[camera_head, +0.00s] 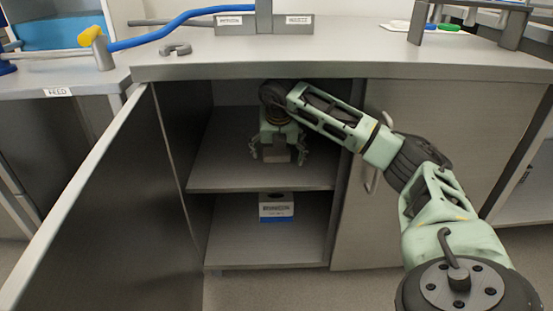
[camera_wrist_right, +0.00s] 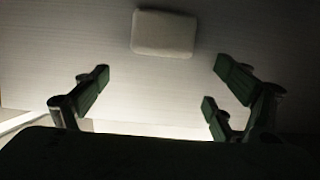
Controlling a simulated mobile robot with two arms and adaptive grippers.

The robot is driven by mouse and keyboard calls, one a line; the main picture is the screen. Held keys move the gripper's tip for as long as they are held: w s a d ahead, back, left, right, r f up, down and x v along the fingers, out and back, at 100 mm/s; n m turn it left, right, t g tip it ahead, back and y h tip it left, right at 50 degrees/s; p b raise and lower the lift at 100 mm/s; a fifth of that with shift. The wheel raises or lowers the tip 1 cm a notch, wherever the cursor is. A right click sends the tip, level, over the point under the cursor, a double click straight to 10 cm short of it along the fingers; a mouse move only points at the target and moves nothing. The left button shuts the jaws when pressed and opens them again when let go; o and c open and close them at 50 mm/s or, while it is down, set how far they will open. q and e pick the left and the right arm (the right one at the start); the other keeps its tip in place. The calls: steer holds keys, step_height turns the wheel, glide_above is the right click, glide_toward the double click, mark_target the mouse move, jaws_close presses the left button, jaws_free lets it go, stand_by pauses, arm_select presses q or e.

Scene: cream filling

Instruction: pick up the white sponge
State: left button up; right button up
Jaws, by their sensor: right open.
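The white sponge (camera_wrist_right: 164,33) is a pale rounded block in the right wrist view. It lies flat on the shelf surface, beyond my fingertips and roughly centred between them, with a gap. My right gripper (camera_head: 277,153) reaches into the open cabinet over the upper shelf, fingers spread. In the right wrist view the gripper (camera_wrist_right: 162,68) is open and empty. In the head view a dim block shows between the fingers; I cannot tell whether it is the sponge. My left gripper is not in view.
The cabinet door (camera_head: 95,205) stands open at left; the right door (camera_head: 430,130) is shut. The countertop (camera_head: 340,45) is above my arm. A white and blue box (camera_head: 276,207) sits on the lower shelf. The upper shelf (camera_head: 225,165) has free room around the gripper.

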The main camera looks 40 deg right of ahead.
mark_target(277, 152)
steer(key=shift+w+d, duration=0.5)
steer(key=shift+w, duration=0.1)
steer(key=shift+w+d+f+b, duration=0.1)
steer(key=shift+w+d+b, duration=0.5)
steer(key=shift+w+b, duration=0.15)
steer(key=shift+b+x, duration=0.55)
steer(key=shift+x, duration=0.6)
steer(key=shift+w+d+f, duration=0.25)
steer(key=shift+d+f, duration=0.05)
steer(key=c, duration=1.1)
